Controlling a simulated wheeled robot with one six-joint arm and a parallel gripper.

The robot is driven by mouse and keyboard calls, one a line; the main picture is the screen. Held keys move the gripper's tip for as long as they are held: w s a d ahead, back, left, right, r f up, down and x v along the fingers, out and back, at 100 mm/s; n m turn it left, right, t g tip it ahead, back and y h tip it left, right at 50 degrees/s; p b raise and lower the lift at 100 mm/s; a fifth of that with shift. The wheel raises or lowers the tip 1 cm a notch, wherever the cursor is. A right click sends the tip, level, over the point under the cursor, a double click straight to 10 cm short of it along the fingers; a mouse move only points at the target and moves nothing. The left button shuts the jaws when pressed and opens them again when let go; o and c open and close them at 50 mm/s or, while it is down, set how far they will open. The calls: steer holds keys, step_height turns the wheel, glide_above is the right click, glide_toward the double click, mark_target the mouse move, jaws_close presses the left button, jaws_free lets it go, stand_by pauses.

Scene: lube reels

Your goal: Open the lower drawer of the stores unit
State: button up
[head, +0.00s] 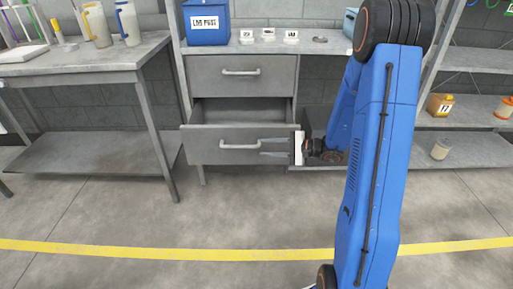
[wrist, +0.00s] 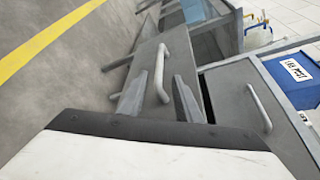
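The lower drawer (head: 205,147) of the grey stores unit is pulled out. Its front stands forward of the unit and its inside shows above the front edge. Its bar handle (head: 239,146) is pale and horizontal. My gripper (head: 262,147) is at the right part of the drawer front, fingers pointing left, tips by the handle's right end. In the wrist view the two grey fingers (wrist: 157,90) are apart, with the lower handle (wrist: 159,72) between and beyond them and a gap on each side. The upper drawer (head: 215,77) is shut, with its own handle (head: 240,72).
A blue box (head: 206,30) and small labelled items (head: 268,35) stand on the unit's top. A grey bench (head: 90,60) is at left, shelves with a tan container (head: 440,104) at right. The floor before the drawer is clear, crossed by a yellow line (head: 180,252).

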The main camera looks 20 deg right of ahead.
steer(key=shift+v, duration=2.7)
steer(key=s+a+r+n+g+h, duration=0.2)
steer(key=s+a+r+n+g, duration=0.3)
steer(key=s, duration=0.4)
steer(key=s+a+r+n+g+h, duration=0.1)
steer(key=s+a+r+n+g, duration=0.2)
steer(key=s+a, duration=0.5)
steer(key=s+d+r+n+t+h, duration=0.1)
steer(key=s+d+r+n+h, duration=0.2)
steer(key=s, duration=0.5)
steer(key=s+d+r+n+t+h, duration=0.2)
steer(key=s+d+r+h, duration=0.1)
steer(key=s+h, duration=0.3)
steer(key=shift+s+d+r+n, duration=0.4)
steer(key=shift+s+d, duration=0.4)
steer(key=shift+s, duration=0.05)
